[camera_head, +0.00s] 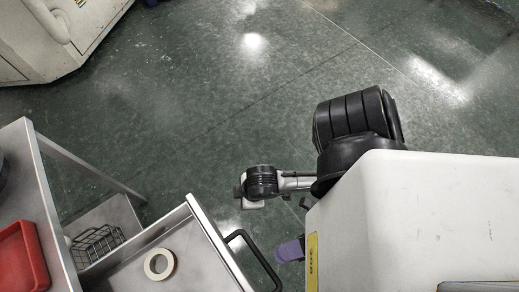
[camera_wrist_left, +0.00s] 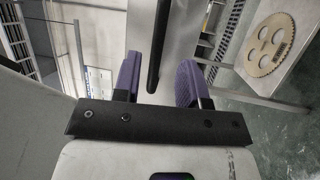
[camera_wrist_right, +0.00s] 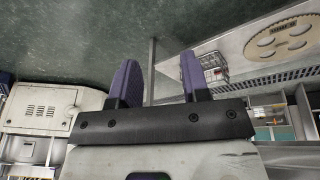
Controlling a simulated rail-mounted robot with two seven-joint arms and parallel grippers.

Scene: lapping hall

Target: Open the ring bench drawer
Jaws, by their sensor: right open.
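The bench drawer (camera_head: 205,232) stands out from the ring bench (camera_head: 40,160), with its inside showing and a roll of tape (camera_head: 159,264) in it. Its black bar handle (camera_head: 236,236) is on the right-hand front. My left gripper (camera_head: 290,250) shows as a purple finger just right of the handle. In the left wrist view its two purple fingers (camera_wrist_left: 160,62) are apart, and the handle (camera_wrist_left: 160,45) appears between them; I cannot tell whether they touch it.
A red tray (camera_head: 22,258) is on the bench top. A wire basket (camera_head: 96,246) sits on the lower shelf. A pale cabinet (camera_head: 60,35) stands at the upper left. A brass disc with holes (camera_wrist_left: 266,45) lies on a grey surface. The green floor beyond the drawer is clear.

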